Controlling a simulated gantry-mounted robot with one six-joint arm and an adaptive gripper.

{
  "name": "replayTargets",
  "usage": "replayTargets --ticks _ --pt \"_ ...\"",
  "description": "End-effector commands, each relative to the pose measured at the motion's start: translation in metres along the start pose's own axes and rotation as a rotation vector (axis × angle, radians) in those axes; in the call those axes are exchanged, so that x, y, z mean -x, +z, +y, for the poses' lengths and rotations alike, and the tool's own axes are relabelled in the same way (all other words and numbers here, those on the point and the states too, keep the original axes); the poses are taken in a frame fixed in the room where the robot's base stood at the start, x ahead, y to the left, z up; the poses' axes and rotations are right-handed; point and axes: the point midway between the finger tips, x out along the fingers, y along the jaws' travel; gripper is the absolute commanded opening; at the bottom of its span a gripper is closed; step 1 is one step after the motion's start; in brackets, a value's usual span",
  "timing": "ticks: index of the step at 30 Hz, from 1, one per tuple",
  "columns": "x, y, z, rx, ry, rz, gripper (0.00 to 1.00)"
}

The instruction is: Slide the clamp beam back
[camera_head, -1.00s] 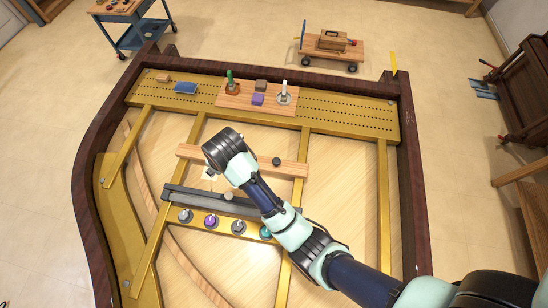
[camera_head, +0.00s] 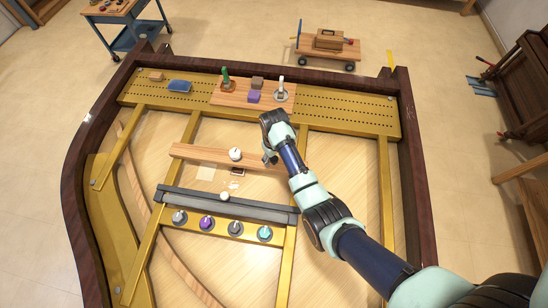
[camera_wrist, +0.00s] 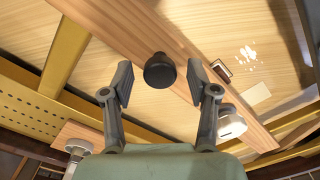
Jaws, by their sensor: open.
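A light wooden beam (camera_head: 195,154), which looks like the clamp beam, lies across the gold ribs of the piano frame. It carries a white knob (camera_head: 235,154) near its middle. My gripper (camera_head: 269,158) is at the right part of the beam, partly hidden by my arm. In the wrist view, a black knob (camera_wrist: 160,72) on the wooden beam (camera_wrist: 115,25) is between the two open fingers (camera_wrist: 160,84), with a gap on each side. The white knob (camera_wrist: 231,123) is to the right, outside the fingers. The head view hides the black knob.
A dark grey rail (camera_head: 180,196) with a pale knob (camera_head: 224,196) lies in front of the beam. Several coloured knobs, such as a purple one (camera_head: 206,223), stand before it. A wooden board (camera_head: 225,94) with tools and blocks sits behind on the gold plate (camera_head: 345,116).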

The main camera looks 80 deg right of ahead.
Motion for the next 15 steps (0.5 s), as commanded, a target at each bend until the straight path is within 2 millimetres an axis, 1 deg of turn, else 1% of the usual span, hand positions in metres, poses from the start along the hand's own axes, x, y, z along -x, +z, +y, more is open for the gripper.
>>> replayTargets --ticks 7,14,15 --pt "-0.0014 -0.0001 -0.0001 0.0 0.0 0.001 0.59" --pt "-0.0012 0.0 -0.0001 0.0 0.0 0.001 0.21" --pt "-0.0012 0.0 -0.0001 0.0 0.0 0.001 0.14"
